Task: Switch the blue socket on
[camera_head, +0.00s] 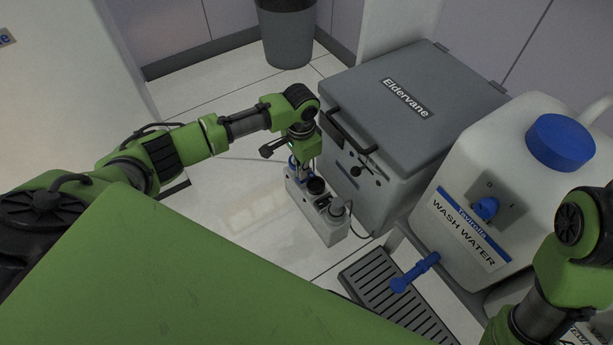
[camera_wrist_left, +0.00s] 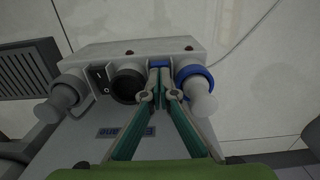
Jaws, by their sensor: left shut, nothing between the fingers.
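The socket strip (camera_head: 322,222) is a light grey box on the floor in front of the grey Eldervane box. In the left wrist view (camera_wrist_left: 110,53) it spans the top. Its blue-ringed socket (camera_wrist_left: 194,74) holds a grey plug (camera_wrist_left: 201,100). Left of that socket is a blue-framed part (camera_wrist_left: 158,63), mostly hidden behind my fingertips; its switch position cannot be seen. My left gripper (camera_wrist_left: 158,97) is shut and empty, its tips at this blue-framed part; contact cannot be told. In the head view my left gripper (camera_head: 308,165) is over the strip's far end. My right gripper is out of view.
The strip also has a black switch (camera_wrist_left: 101,79) marked I and O, a dark round socket (camera_wrist_left: 127,84) and another grey plug (camera_wrist_left: 68,92). The Eldervane box (camera_head: 385,135) stands close by. A wash water canister (camera_head: 480,190) and a floor grate (camera_head: 395,300) are at right.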

